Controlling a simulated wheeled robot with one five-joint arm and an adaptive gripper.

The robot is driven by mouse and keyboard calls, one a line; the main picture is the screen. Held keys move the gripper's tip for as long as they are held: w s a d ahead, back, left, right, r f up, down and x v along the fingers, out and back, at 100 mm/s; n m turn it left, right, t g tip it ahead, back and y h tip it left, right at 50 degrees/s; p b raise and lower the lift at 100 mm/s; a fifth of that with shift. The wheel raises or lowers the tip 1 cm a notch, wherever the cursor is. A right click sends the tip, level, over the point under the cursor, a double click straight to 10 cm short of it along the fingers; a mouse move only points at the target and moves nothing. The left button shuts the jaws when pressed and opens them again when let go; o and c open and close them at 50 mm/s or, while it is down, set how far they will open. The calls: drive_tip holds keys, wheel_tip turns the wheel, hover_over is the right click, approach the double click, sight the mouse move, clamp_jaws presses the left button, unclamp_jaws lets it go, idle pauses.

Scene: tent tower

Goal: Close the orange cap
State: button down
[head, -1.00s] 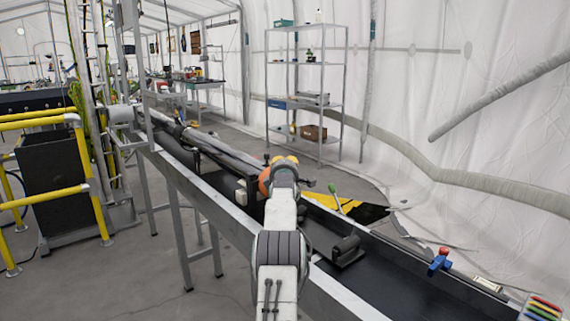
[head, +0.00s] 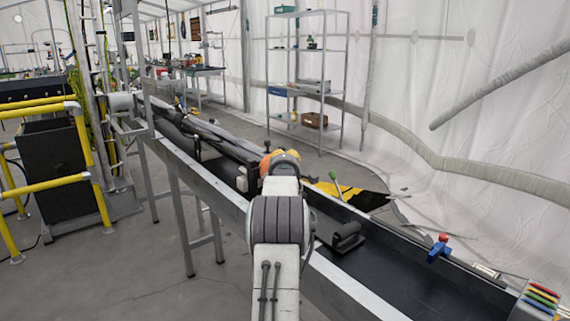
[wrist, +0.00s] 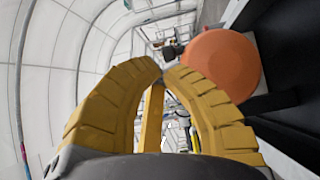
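The orange cap (head: 265,164) sits by the long dark trough, just left of my gripper in the head view, partly hidden by it. In the wrist view the cap (wrist: 222,66) is a round orange disc at the upper right, beside and partly behind the right finger. My gripper (wrist: 163,72) has two ribbed yellow fingers whose tips come together, with nothing seen held between them. Its yellow fingers also show small beyond my wrist in the head view (head: 287,154). Whether the right finger touches the cap, I cannot tell.
The metal-edged trough (head: 390,275) runs diagonally under my arm. Yellow rails (head: 45,185) stand left, a shelf (head: 308,80) behind. Grey floor is clear at lower left.

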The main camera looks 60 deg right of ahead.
drive_tip(key=shift+v, duration=2.7)
drive_tip(key=shift+a, duration=0.1)
